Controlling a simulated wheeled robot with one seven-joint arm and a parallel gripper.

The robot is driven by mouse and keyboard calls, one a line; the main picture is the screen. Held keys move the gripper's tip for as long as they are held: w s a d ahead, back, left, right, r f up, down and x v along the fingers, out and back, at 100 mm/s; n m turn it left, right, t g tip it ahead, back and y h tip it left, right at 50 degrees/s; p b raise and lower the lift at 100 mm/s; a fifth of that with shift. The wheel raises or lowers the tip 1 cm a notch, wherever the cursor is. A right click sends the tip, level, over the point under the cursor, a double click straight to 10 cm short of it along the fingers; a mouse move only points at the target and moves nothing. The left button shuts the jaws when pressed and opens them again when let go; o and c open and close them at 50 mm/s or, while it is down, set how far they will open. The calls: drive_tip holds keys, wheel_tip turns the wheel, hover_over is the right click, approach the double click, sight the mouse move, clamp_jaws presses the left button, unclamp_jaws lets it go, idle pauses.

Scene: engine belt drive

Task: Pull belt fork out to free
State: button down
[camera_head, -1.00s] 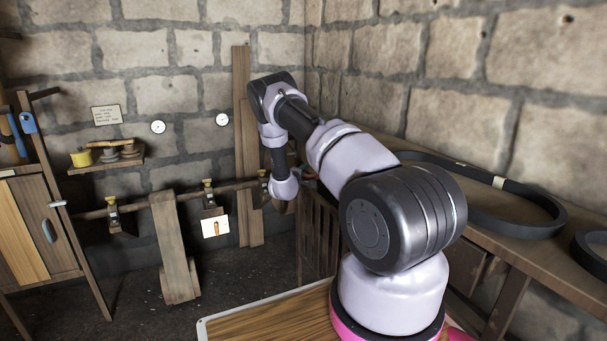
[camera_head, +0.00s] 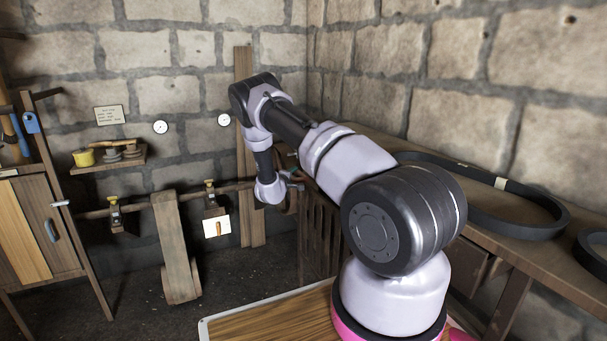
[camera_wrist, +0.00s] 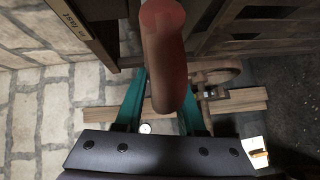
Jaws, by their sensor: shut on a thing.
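A reddish-brown rounded handle (camera_wrist: 163,55), which looks like the belt fork's grip, stands in the middle of the wrist view. My gripper (camera_wrist: 163,88) has its two teal fingers on either side of it and is shut on it. The fingertips are partly hidden by the handle. In the head view my gripper (camera_head: 292,178) is small, at the end of the arm by the dark slatted frame. The handle cannot be made out clearly there. How far the fork is drawn out cannot be told.
A label plate (camera_wrist: 70,18) ending in "FAST" is on a dark board beside the handle. A wooden wheel (camera_wrist: 215,75) and beam lie beyond. A black belt (camera_head: 515,205) lies on the right bench (camera_head: 470,233).

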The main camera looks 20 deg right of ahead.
drive_tip(key=a, duration=0.3)
drive_tip(key=a+f, duration=0.1)
drive_tip(key=shift+s+a+f, duration=0.1)
drive_tip(key=shift+s+a, duration=0.15)
drive_tip(key=shift+s, duration=0.1)
drive_tip(key=c, duration=0.7)
unclamp_jaws()
drive_tip(key=shift+w+a, duration=0.1)
drive_tip(key=shift+w+r, duration=0.15)
drive_tip(key=shift+r, duration=0.15)
drive_tip(key=v, duration=1)
drive_tip(key=shift+s+a, duration=0.2)
drive_tip(key=shift+s, duration=0.05)
